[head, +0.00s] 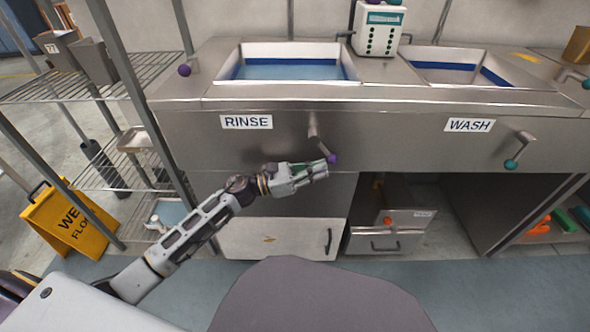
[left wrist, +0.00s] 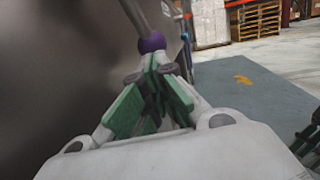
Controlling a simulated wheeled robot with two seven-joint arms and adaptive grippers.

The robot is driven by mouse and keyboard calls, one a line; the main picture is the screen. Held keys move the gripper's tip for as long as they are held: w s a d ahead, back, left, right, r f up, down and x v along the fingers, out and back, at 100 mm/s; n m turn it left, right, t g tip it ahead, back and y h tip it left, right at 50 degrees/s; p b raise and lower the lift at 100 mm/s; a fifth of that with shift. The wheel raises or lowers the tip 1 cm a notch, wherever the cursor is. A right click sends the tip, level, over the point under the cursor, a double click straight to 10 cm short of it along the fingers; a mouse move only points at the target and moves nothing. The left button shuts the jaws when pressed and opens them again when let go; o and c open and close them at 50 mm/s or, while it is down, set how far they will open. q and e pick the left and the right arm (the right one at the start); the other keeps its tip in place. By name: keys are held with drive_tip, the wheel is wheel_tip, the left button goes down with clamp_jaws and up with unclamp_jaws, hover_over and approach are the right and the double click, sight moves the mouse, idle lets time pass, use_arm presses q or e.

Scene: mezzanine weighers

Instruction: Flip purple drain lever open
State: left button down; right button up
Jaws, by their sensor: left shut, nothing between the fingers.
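The purple drain lever (head: 332,157) hangs from the front of the steel sink unit below the RINSE basin. It is a metal rod with a purple ball at its lower end, angled down to the right. My left gripper (head: 322,168) is shut and empty, with its fingertips right at the purple ball. In the left wrist view the ball (left wrist: 151,42) sits just beyond the tips of the green-padded fingers (left wrist: 152,62). I cannot tell whether they touch.
A teal-knobbed lever (head: 511,164) hangs under the WASH basin (head: 450,68). Another purple knob (head: 184,70) is at the left of the RINSE basin (head: 290,50). A wire rack (head: 95,90) and a yellow wet-floor sign (head: 68,220) stand at left. A drawer (head: 285,238) lies below my arm.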

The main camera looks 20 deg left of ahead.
use_arm(q)
drive_tip(key=x, duration=0.3)
drive_tip(key=shift+s+d+r, duration=0.2)
drive_tip(key=shift+r, duration=0.1)
drive_tip(key=shift+w+d+r, duration=0.15)
drive_tip(key=shift+d+r, duration=0.35)
drive_tip(key=shift+d, duration=0.1)
drive_tip(key=shift+w+d+r, duration=0.2)
drive_tip(key=shift+d+r, duration=0.3)
drive_tip(key=shift+d, duration=0.15)
drive_tip(key=shift+f, duration=0.1)
use_arm(e)
drive_tip(key=shift+f, duration=0.1)
